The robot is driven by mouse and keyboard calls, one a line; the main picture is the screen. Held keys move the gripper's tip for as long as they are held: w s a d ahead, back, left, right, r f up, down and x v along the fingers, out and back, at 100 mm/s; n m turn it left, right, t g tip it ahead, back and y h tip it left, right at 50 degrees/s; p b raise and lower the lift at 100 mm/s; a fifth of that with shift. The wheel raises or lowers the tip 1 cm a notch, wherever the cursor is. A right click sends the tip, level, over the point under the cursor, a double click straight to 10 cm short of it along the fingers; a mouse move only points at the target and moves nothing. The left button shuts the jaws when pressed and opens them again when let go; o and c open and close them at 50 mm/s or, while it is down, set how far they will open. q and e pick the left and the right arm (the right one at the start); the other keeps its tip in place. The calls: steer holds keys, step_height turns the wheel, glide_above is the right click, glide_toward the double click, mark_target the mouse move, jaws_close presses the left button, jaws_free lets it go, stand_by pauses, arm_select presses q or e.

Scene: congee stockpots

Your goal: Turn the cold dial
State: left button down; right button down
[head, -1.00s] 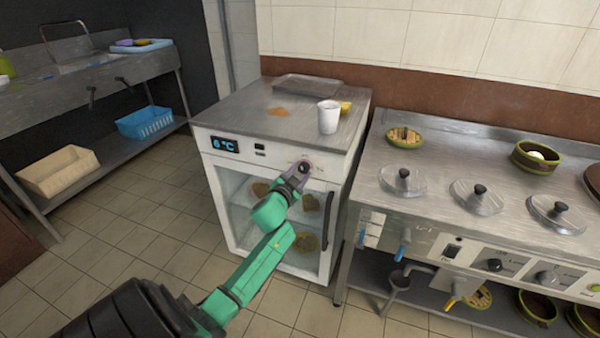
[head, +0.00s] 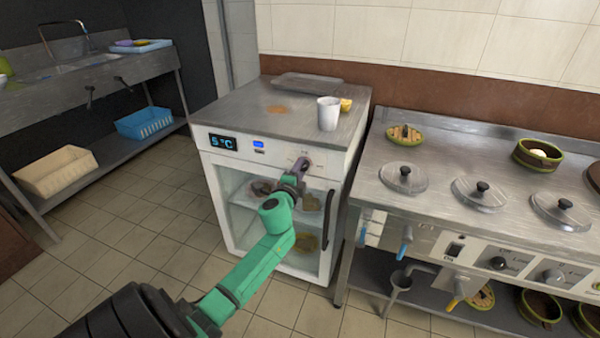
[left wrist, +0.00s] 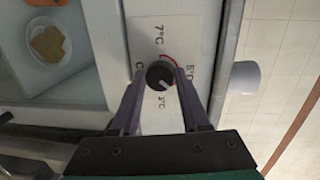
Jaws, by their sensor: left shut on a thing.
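The cold dial is a round black knob (left wrist: 160,75) on the white front panel of the glass-door fridge (head: 345,160), with temperature marks such as 7°C and 5°C around it. A pale line on the knob points to the lower right in the left wrist view. My left gripper (head: 301,166) is shut on the dial; in the left wrist view its two fingers (left wrist: 160,83) stand on either side of it. In the head view the gripper mostly hides the dial. The fridge display (head: 223,143) reads 5 °C. My right gripper is not in view.
A white cup (head: 328,114) and a yellow item (head: 346,105) stand on the fridge top. The fridge's dark door handle (head: 328,220) is right of my arm. A steel counter (head: 440,160) with lidded pots stands to the right, a sink bench (head: 90,75) at the far left.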

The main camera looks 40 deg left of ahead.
arm_select(q)
steer(key=m+b, duration=0.1)
steer(key=m, duration=0.4)
steer(key=shift+f, duration=0.2)
steer(key=shift+d+m+t+y+b, duration=0.1)
steer(key=shift+m+t+y+b, duration=0.3)
steer(key=shift+m, duration=1.6)
steer(key=shift+c, duration=2)
jaws_free()
steer(key=shift+r, duration=0.1)
steer(key=shift+s, duration=0.1)
